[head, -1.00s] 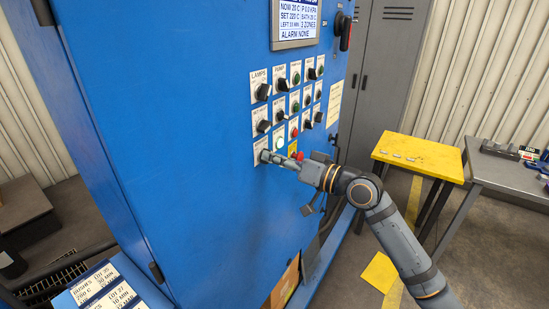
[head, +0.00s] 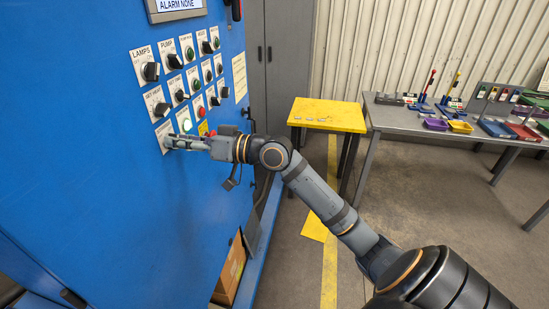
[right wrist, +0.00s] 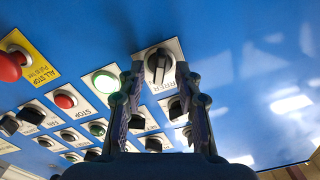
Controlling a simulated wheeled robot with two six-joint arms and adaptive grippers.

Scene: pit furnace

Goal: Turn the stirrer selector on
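The stirrer selector (right wrist: 158,66) is a black knob on a white label plate at the panel's lower left corner; its lettering is upside down and partly hidden in the right wrist view. In the head view its plate (head: 162,130) shows, but the knob is mostly hidden by my gripper. My right gripper (head: 172,143) is at the panel in front of this plate. In the right wrist view its two fingers (right wrist: 160,76) stand apart on either side of the knob, with small gaps showing. The knob's grip bar looks roughly upright there. My left gripper is not in view.
A lit green button (right wrist: 105,82), a red stop button (right wrist: 65,101) and a red all-stop button (right wrist: 9,67) sit beside the selector. Several other black knobs fill the blue panel (head: 100,190). A yellow table (head: 327,113) and grey bench (head: 400,117) stand at right.

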